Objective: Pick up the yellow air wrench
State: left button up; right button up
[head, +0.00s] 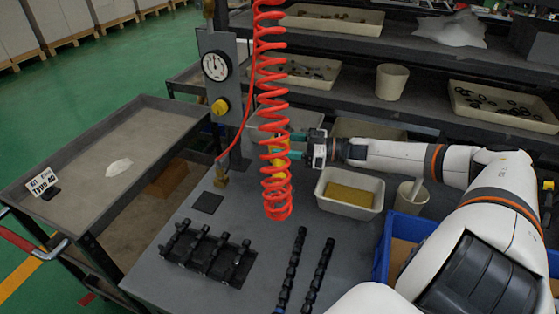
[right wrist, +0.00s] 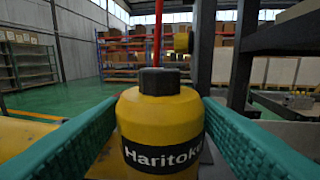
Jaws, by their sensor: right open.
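The yellow air wrench (head: 279,163) hangs upright behind or within the lower part of the red coiled hose, which partly hides it in the head view. In the right wrist view the wrench (right wrist: 158,110) shows a yellow body, a dark cap on top and a black band lettered "Haritoke". My right gripper (head: 291,145) is level with the wrench, reaching in from the right. In the right wrist view its teal fingers stand open on both sides of the wrench. Contact cannot be made out. My left gripper is not in view.
The red coiled hose (head: 270,90) hangs in front of a post with a gauge (head: 215,66). Below, the grey bench holds a black rack (head: 205,255), black valve strips (head: 318,275) and a white bin (head: 349,206). A blue crate (head: 385,250) stands right. Shelves line the back.

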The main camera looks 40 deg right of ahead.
jog(key=c, duration=0.9)
jog(key=shift+w+r, duration=0.1)
jog(key=shift+r, duration=0.15)
jog(key=shift+c, duration=0.2)
